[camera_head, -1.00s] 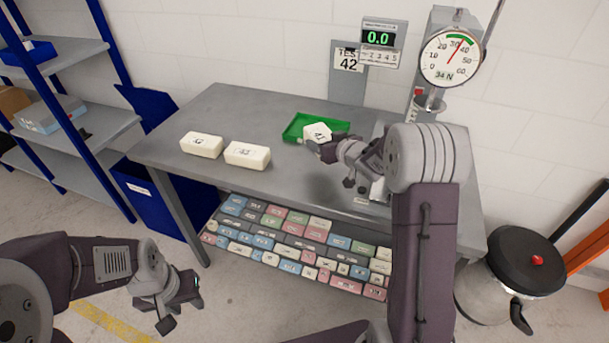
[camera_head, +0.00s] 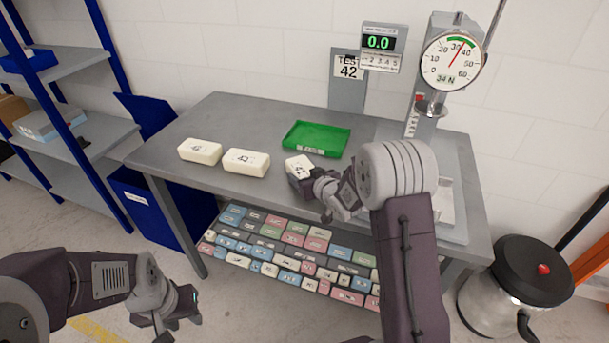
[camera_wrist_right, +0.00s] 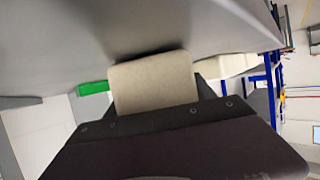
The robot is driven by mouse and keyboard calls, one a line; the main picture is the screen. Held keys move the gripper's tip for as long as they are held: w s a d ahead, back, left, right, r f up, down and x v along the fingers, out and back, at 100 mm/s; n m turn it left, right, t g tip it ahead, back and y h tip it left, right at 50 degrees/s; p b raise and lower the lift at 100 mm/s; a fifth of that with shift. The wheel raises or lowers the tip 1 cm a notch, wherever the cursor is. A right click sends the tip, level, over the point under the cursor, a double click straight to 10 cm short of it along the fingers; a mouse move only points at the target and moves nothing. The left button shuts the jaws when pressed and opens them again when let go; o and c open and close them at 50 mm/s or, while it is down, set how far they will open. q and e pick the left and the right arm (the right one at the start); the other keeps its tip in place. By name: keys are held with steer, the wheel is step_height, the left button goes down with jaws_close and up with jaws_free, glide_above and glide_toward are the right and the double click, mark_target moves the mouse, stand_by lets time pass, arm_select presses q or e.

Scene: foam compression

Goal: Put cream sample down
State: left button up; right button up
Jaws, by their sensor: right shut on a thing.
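A cream sample (camera_head: 299,167) with a dark mark is held by my right gripper (camera_head: 303,178), at the front of the grey table, right of the other two samples. It also shows in the right wrist view (camera_wrist_right: 152,82), close to the table surface; I cannot tell whether it touches. Two more cream samples, one at the far left (camera_head: 200,151) and one nearer the middle (camera_head: 246,162), lie on the table. The right gripper is shut on its sample. My left gripper (camera_head: 190,302) hangs at the lower left, away from the table; its jaws are unclear.
A green tray (camera_head: 317,138) lies empty behind the held sample. The press with a dial gauge (camera_head: 453,60) stands at the right rear of the grey table (camera_head: 225,120). A lower shelf holds several coloured blocks (camera_head: 290,248). A blue bin (camera_head: 150,205) stands left.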

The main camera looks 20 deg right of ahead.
steer(key=shift+f, duration=0.25)
steer(key=o, duration=1.3)
steer(key=shift+r, duration=0.15)
steer(key=shift+r, duration=0.3)
steer(key=v, duration=1.2)
steer(key=shift+f, duration=0.1)
steer(key=shift+p, duration=0.3)
